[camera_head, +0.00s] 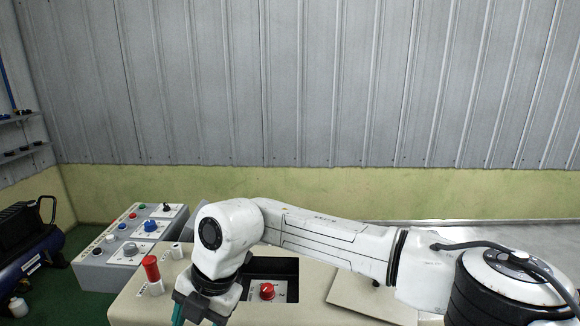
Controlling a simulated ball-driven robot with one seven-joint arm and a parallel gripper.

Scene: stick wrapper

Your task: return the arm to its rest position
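My white arm reaches from the lower right across the beige machine (310,310) to the left. Its wrist bends down at the left end. My gripper (192,315) points down at the bottom edge of the head view and is cut off there. A thin teal piece shows at the gripper, but I cannot tell what it is. The fingertips are hidden, so I cannot tell whether the gripper is open or shut.
A red-topped post (151,268) stands just left of my gripper. A red knob (267,291) sits in a recess to its right. A grey control box (130,240) with buttons stands at the left, beside a dark compressor (28,240). A corrugated wall closes the back.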

